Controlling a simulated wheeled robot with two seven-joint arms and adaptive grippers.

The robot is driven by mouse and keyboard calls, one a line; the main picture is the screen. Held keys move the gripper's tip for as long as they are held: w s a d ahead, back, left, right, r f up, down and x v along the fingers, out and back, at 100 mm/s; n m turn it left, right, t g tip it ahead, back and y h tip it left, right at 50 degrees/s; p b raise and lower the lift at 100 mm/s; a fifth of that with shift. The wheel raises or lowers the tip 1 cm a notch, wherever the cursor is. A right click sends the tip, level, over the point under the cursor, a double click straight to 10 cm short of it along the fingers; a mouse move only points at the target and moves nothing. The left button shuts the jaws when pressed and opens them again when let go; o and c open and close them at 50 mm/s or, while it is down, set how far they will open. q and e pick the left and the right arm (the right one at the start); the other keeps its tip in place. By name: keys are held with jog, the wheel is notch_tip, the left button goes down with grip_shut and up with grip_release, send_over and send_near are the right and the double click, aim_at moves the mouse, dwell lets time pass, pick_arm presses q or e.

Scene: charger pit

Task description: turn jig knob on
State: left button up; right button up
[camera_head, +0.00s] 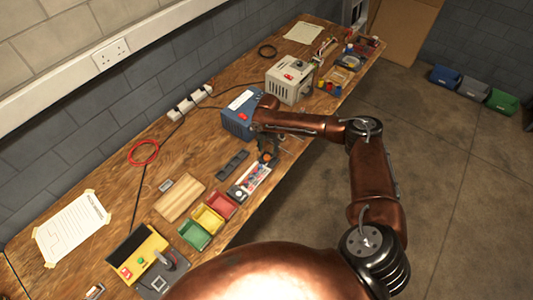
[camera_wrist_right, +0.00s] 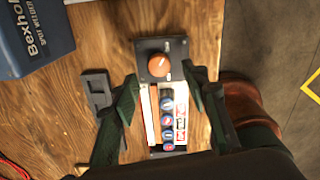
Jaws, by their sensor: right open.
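The jig (camera_head: 250,183) lies near the front edge of the wooden bench. In the right wrist view it is a white strip (camera_wrist_right: 153,112) with several round blue and red pieces along it. A dark square plate (camera_wrist_right: 177,47) at its far end carries the round orange knob (camera_wrist_right: 158,64), which has a pale mark beside it. My right gripper (camera_wrist_right: 160,73) is open, with its two green-dark fingers apart on either side of the jig near the knob. I cannot tell whether they touch it. In the head view the right gripper (camera_head: 270,150) partly hides the knob end. My left gripper is out of view.
A blue spot welder (camera_head: 236,124) stands close to my right gripper; a grey-beige machine (camera_head: 291,80) is behind it. Green, yellow and red trays (camera_head: 208,219) and a dark flat block (camera_head: 232,164) lie nearby. A yellow box (camera_head: 137,255) is at the front left.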

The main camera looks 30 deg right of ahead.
aim_at(267, 157)
notch_tip(267, 157, down, 4)
jog(key=shift+w+f, duration=0.1)
jog(key=shift+w, duration=0.05)
jog(key=shift+f, duration=0.4)
jog(key=c, duration=0.8)
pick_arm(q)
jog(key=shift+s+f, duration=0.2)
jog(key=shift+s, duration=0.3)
pick_arm(e)
grip_shut()
